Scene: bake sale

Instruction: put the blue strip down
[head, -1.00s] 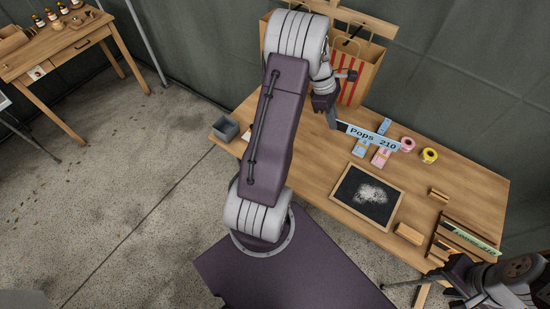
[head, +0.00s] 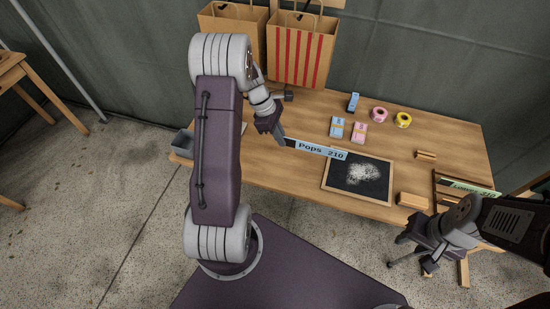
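The blue strip (head: 322,150), printed "Pops 210", is long, thin and light blue with a dark left end. My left gripper (head: 284,140) is shut on that left end. The strip points right and appears in front of the far left corner of the framed dark board (head: 338,185), which bears a white powdery patch. The gap between strip and table is hard to judge. My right gripper (head: 412,256) is at the table's near right edge with nothing visible in it; its finger opening is unclear.
A blue pack (head: 337,127), a pink pack (head: 360,133), a pink roll (head: 379,115) and a yellow roll (head: 402,120) lie behind the board. A wooden rack (head: 437,187) holds a green strip (head: 470,188) at right. Paper bags (head: 298,52) stand at the back.

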